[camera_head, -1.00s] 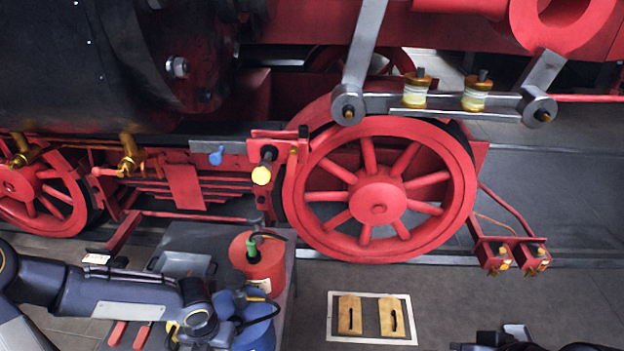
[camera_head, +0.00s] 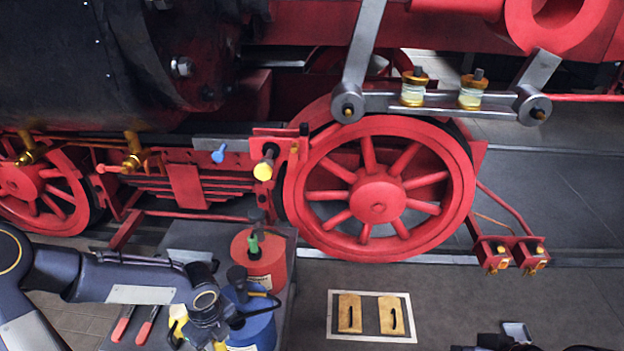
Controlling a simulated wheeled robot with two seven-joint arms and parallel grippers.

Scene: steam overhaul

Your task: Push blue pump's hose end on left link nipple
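The blue pump (camera_head: 258,332) is a blue canister with a dark cap and a thin black hose (camera_head: 268,297), standing at the bottom of the grey bench. Its hose end is not clearly visible. My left gripper (camera_head: 212,334) points down at the pump's left side, close to it. Its fingers are dark and partly hidden, so I cannot tell whether they hold the hose. The grey link (camera_head: 440,104) above the big wheel carries a left cup (camera_head: 414,88) and a right cup (camera_head: 473,91); I cannot make out a nipple. My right gripper (camera_head: 512,338) is partly cut off at the bottom.
A red canister (camera_head: 258,264) with a green-and-black top stands just behind the blue pump. Red-handled tools (camera_head: 146,324) lie to the left of my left gripper. A white-framed plate with wooden pieces (camera_head: 372,316) lies on the floor. The red wheel (camera_head: 378,190) stands behind.

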